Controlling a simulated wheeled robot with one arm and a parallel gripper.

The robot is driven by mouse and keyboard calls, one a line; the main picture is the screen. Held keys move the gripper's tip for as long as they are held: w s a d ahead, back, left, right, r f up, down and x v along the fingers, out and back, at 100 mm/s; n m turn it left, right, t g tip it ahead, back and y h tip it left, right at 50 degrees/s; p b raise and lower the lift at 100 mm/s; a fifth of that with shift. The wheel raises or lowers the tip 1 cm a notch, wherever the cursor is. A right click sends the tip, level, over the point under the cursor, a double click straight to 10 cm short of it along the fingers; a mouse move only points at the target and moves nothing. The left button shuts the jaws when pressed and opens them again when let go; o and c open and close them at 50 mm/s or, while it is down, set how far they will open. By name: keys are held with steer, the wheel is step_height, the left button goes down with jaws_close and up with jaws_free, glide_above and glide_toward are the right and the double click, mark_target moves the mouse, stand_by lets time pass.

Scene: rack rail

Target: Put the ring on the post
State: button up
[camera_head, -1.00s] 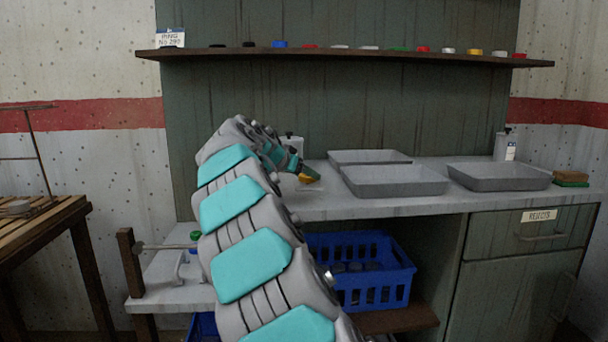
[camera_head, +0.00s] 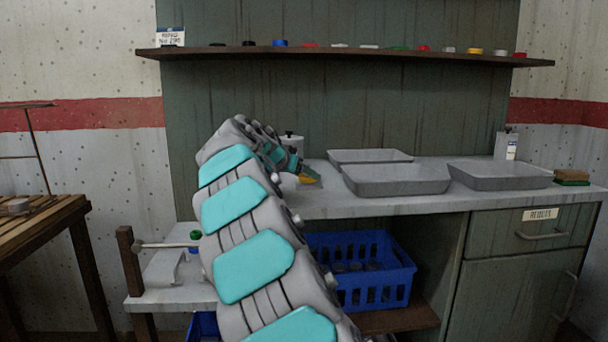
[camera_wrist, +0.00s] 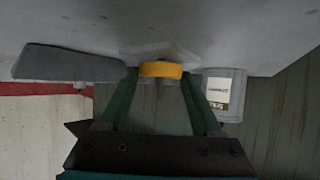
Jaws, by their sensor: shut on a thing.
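The yellow ring (camera_wrist: 161,69) is between the fingertips of my gripper (camera_wrist: 160,75) in the wrist view, and the gripper is shut on it. In the head view the ring (camera_head: 311,179) shows as a small yellow patch at the fingertips of my gripper (camera_head: 306,176), low over the left part of the counter. A thin horizontal metal rod (camera_head: 160,245) reaches from a wooden upright at the lower left, with a green piece (camera_head: 196,235) near its right end. I cannot tell for certain whether this rod is the post. My arm hides part of that area.
Grey trays (camera_head: 395,180) stand on the counter (camera_head: 470,201) right of my gripper. A labelled dispenser (camera_wrist: 222,93) is close by in the wrist view. A shelf (camera_head: 350,56) with several coloured rings runs above. A blue crate (camera_head: 362,275) sits below the counter.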

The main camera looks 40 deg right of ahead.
steer(key=shift+f, duration=0.35)
steer(key=o, duration=1.1)
steer(key=shift+c, duration=0.2)
steer(key=shift+a, duration=0.1)
steer(key=shift+b+v, duration=0.9)
steer(key=shift+v, duration=4.6)
